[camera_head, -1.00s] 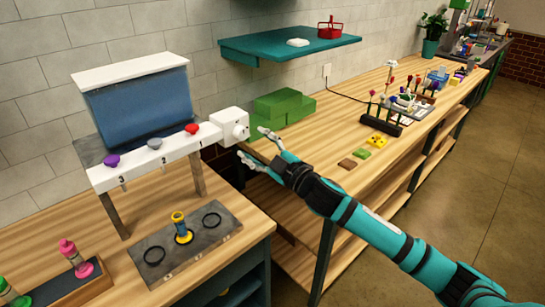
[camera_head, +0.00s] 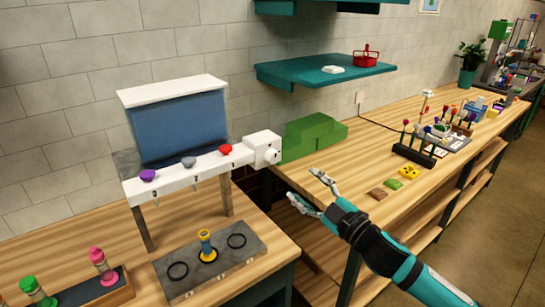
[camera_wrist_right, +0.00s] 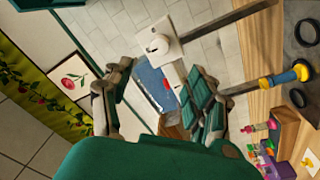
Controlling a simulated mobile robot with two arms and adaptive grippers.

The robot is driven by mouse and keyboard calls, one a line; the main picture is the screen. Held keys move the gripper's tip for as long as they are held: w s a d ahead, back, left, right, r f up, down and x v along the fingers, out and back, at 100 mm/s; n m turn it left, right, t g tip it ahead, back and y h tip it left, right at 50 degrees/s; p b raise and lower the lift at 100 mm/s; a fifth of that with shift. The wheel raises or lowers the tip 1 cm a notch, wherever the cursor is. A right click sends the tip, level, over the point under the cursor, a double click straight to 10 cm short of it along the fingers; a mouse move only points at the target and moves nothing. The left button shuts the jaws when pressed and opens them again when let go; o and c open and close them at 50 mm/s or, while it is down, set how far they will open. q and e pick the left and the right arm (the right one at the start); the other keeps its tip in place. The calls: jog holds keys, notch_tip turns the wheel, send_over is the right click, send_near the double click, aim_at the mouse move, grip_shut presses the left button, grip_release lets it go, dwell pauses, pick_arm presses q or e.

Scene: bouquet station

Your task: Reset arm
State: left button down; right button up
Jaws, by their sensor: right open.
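My right gripper (camera_head: 314,190) is open and empty in the head view. It hangs in the air in front of the green block pile and right of the white dispenser (camera_head: 190,174). In the right wrist view its two fingers (camera_wrist_right: 155,105) stand apart with nothing held between them. The dispenser and its blue tank (camera_wrist_right: 157,82) show beyond them. My left gripper does not show in either view.
A yellow and blue vial (camera_head: 206,247) stands in the middle ring of the grey plate (camera_head: 222,270). Pink and green bottles stand in a rack (camera_head: 112,293) at lower left. Green blocks (camera_head: 312,136) sit on the right bench, and a teal shelf (camera_head: 300,74) hangs above.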

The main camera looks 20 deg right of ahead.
jog(key=w+d+f+m+g+h+b, duration=0.1)
jog(key=d+f+m+g+h, duration=0.2)
jog(key=f, duration=0.9)
jog(key=d+f+m+h+b, duration=0.15)
jog(key=d+f, duration=0.35)
jog(key=f, duration=0.8)
jog(key=s+d+f+m+g+h, duration=0.15)
jog(key=s+f, duration=0.35)
jog(key=f, duration=0.6)
jog(key=s+f+m+g+h, duration=0.1)
jog(key=s+f+m+g, duration=0.3)
jog(key=f, duration=0.8)
jog(key=s+f+n+g, duration=0.1)
jog(key=s+f+g, duration=0.1)
jog(key=s+f, duration=0.8)
jog(key=s+a+f+g, duration=0.2)
jog(key=s+f, duration=0.3)
jog(key=s, duration=0.5)
jog(key=s+a+f+m+g+b, duration=0.1)
jog(key=s+a+f, duration=0.3)
jog(key=s, duration=0.7)
jog(key=s+a+f+g+b, duration=0.1)
jog(key=s+a+f+g, duration=0.2)
jog(key=s+f, duration=0.3)
jog(key=s, duration=0.4)
jog(key=shift+s+a+f+m, duration=0.25)
jog(key=shift+a+m, duration=0.15)
jog(key=shift+g, duration=0.25)
